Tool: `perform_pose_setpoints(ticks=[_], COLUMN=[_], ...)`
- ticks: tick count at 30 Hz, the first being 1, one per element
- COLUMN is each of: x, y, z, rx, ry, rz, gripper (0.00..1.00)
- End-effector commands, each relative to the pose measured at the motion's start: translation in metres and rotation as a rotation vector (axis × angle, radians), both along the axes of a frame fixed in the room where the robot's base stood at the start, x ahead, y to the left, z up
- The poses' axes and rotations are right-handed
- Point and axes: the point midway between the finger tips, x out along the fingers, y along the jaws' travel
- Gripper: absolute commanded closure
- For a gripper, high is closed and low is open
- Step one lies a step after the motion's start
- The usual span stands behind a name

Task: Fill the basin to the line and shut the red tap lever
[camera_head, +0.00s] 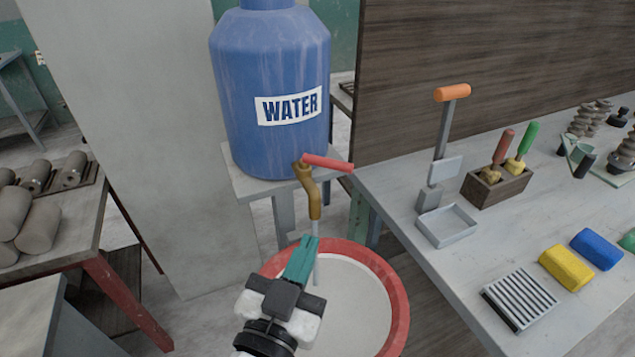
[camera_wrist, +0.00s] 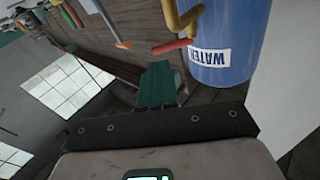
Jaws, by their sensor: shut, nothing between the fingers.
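A blue barrel (camera_head: 268,60) labelled WATER stands on a small stand; it also shows in the wrist view (camera_wrist: 235,22). Its brass tap (camera_head: 312,190) has a red lever (camera_head: 328,162) pointing right; the lever also shows in the wrist view (camera_wrist: 172,46). A thin pale stream (camera_head: 316,270) runs from below the spout into the red-rimmed basin (camera_head: 398,290). The basin's inside looks pale grey; I cannot make out a fill line. My gripper (camera_head: 309,242) has teal fingers, shut and empty, below the spout and over the basin, apart from the lever. My fingers also show in the wrist view (camera_wrist: 160,70).
A workbench (camera_head: 410,205) on the right holds an orange-handled press (camera_head: 450,93), a wooden tool box (camera_head: 497,186), a yellow block (camera_head: 567,268), a blue block (camera_head: 597,249) and a ribbed tray (camera_head: 520,298). A pale wall panel (camera_head: 150,130) stands left of the barrel.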

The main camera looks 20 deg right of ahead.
Motion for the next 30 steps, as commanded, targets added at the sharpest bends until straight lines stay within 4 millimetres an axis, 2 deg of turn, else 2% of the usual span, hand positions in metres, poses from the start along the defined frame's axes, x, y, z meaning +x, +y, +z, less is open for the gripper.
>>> perform_pose_setpoints(ticks=[3, 8, 13, 24, 30], x=[-0.011, -0.013, 0.002, 0.053, 0.072], y=[0.015, 0.017, 0.000, -0.049, -0.069], z=[0.003, 0.008, 0.014, 0.029, 0.034], rx=[-0.111, -0.157, -0.155, -0.152, -0.153], ry=[0.002, 0.000, 0.000, -0.001, -0.001], rz=[-0.039, -0.058, -0.061, -0.059, -0.058], gripper=[1.00, 1.00, 1.00, 1.00, 1.00])
